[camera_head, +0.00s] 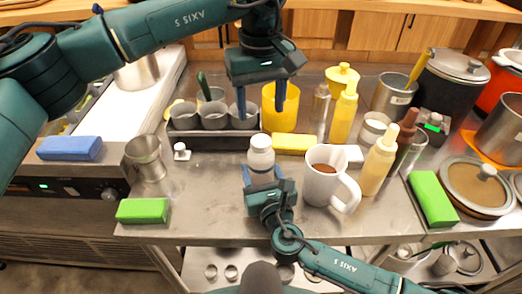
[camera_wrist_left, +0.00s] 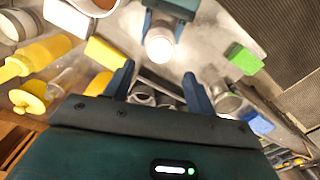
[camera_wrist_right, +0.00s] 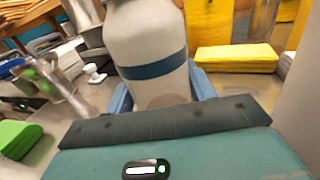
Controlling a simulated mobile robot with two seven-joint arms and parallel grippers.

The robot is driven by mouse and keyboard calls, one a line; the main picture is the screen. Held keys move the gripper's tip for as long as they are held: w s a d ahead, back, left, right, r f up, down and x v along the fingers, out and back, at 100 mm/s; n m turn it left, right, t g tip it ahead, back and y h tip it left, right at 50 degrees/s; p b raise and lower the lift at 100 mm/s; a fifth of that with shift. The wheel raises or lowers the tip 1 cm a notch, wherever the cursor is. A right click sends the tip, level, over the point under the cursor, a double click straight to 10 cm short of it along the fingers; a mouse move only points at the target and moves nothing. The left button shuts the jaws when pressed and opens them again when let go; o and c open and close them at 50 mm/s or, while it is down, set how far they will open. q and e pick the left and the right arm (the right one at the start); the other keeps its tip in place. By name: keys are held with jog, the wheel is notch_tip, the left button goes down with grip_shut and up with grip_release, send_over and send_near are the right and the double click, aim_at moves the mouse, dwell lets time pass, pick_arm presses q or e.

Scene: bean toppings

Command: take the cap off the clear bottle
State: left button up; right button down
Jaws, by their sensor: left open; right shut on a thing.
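The bottle (camera_head: 262,177) stands upright near the middle of the counter, with a white cap (camera_head: 261,143) on top. My right gripper (camera_head: 263,182) is shut on its body from the front. In the right wrist view the bottle (camera_wrist_right: 147,40) looks pale, with a dark blue band, between the fingers; its top is out of frame. My left gripper (camera_head: 261,106) is open and empty, pointing down above and slightly behind the cap. In the left wrist view the white cap (camera_wrist_left: 160,42) lies beyond the open fingers (camera_wrist_left: 158,82), apart from them.
A white mug (camera_head: 319,188) with brown contents stands close right of the bottle. A yellow sponge (camera_head: 293,144) and a tray of grey cups (camera_head: 183,142) lie behind. A metal cup (camera_head: 147,160) and green sponge (camera_head: 143,211) are left. Clear counter separates them from the bottle.

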aim_at(261, 140)
pick_arm(q)
jog(key=m, duration=0.6)
jog(key=shift+f+m, duration=0.15)
jog(key=shift+m, duration=1.05)
jog(key=shift+f, duration=3.9)
jog(key=shift+c, duration=0.6)
